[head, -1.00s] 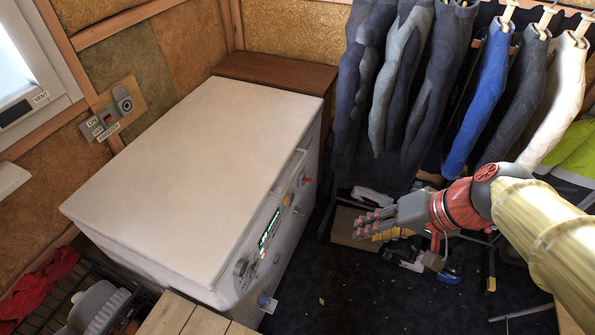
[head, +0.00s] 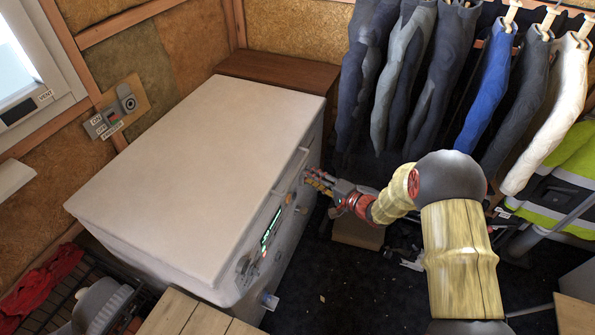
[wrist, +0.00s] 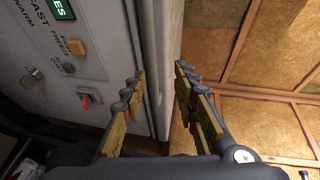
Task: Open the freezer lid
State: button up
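The white chest freezer (head: 262,262) stands against the left wall with its flat lid (head: 190,170) shut. A pale handle (head: 293,170) runs along the front edge of the lid, and its bar also shows in the wrist view (wrist: 153,60). My gripper (head: 315,178) is at the freezer's front, by the far part of the handle. In the wrist view my gripper (wrist: 158,92) is open, with one finger on each side of the handle bar. The fingers do not look closed on it. Whether either finger touches it I cannot tell.
The front panel (wrist: 70,60) has knobs, buttons and a green display. Hanging suits (head: 405,80) are close behind and right of my arm. A wooden crate (head: 185,315) stands at the near left.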

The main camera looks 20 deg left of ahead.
aim_at(298, 169)
jog(key=shift+t, duration=0.3)
jog(key=x, duration=0.2)
jog(key=f+b+x, duration=0.1)
jog(key=x, duration=0.5)
jog(key=shift+w+d+f+b, duration=0.15)
jog(key=shift+w+f+b, duration=0.1)
jog(key=shift+w+b, duration=0.15)
jog(key=shift+c, duration=0.8)
grip_shut()
